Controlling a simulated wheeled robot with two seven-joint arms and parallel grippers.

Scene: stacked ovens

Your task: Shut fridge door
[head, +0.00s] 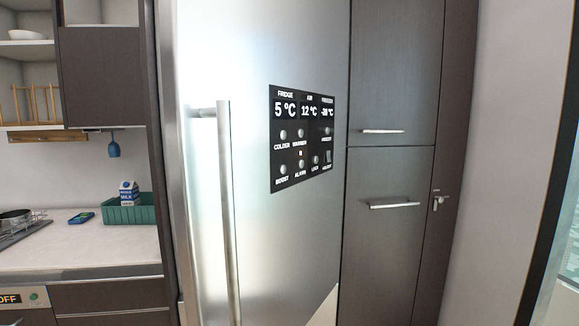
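The fridge door (245,235) is a tall silver panel filling the middle of the head view. A long vertical bar handle (229,200) runs down its left side. A black display panel (302,135) on it reads 5 °C and 12 °C. The door's left side looks nearer to me than its right side, so it appears to stand partly open, hinged at the right. The fridge interior is hidden, and I cannot tell how wide the gap is. Neither of my grippers is in view.
Dark tall cabinets (390,240) with bar handles stand right of the fridge. At left, a counter (90,248) holds a green crate (135,213), a milk carton (128,192) and a dark pan (15,217). A pale wall (495,130) is at right.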

